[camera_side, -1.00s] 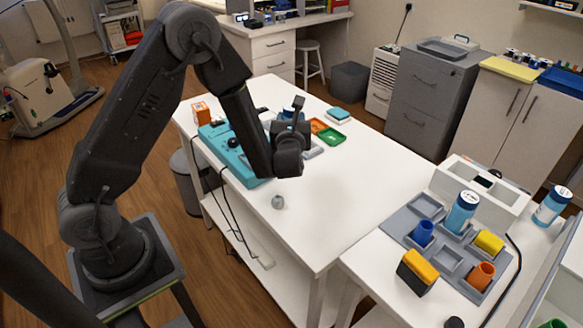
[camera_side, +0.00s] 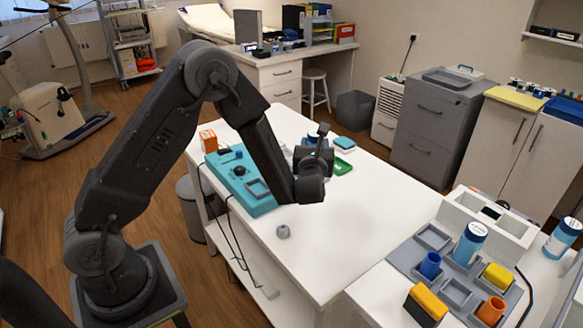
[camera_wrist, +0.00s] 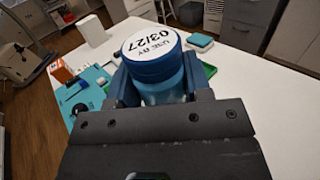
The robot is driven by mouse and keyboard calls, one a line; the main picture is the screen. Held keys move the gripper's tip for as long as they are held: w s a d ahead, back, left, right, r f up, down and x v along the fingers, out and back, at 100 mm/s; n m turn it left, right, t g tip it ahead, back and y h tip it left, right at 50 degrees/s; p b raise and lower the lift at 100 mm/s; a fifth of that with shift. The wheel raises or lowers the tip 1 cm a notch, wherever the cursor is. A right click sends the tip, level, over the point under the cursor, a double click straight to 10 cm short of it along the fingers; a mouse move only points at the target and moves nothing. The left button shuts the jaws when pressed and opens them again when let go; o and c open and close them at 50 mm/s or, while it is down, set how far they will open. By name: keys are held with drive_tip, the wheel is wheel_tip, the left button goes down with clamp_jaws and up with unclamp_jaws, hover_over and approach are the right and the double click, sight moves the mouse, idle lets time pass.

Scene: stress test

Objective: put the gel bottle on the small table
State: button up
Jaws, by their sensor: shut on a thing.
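My gripper (camera_wrist: 150,92) is shut on a bottle with a blue lid (camera_wrist: 152,52). The lid's white label reads "USE BY 03/27". The bottle's lower body is hidden by the gripper. In the side view my gripper (camera_side: 316,155) is above the white table (camera_side: 350,220), right of the teal tray (camera_side: 243,178), and mostly hides the bottle. Two similar blue-capped bottles are at the right: one stands in the grey sorting tray (camera_side: 470,243), one beyond it (camera_side: 562,238). I cannot tell which surface is the small table.
The teal tray, an orange box (camera_side: 207,140), a green tray (camera_side: 342,166) and a teal block (camera_side: 345,143) are around the gripper. A small grey knob-like object (camera_side: 283,231) lies on the table front. The table's right half is clear.

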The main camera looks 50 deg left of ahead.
drive_tip(key=w+a+f+n+g+y, duration=0.25)
drive_tip(key=a+n+g, duration=0.2)
drive_tip(key=a, duration=0.45)
drive_tip(key=shift+g+y, duration=0.35)
drive_tip(key=shift+g, duration=0.1)
drive_tip(key=shift+w+d+f, duration=1)
drive_tip(key=shift+d+f, duration=0.4)
drive_tip(key=shift+f, duration=0.55)
drive_tip(key=shift+w+d+f, duration=1)
drive_tip(key=shift+d+f, duration=0.35)
drive_tip(key=shift+f, duration=0.6)
drive_tip(key=shift+w+d+f, duration=1)
drive_tip(key=shift+d+f, duration=0.4)
drive_tip(key=shift+f, duration=0.55)
drive_tip(key=shift+f, duration=0.15)
drive_tip(key=o, duration=1.1)
drive_tip(key=shift+c, duration=0.2)
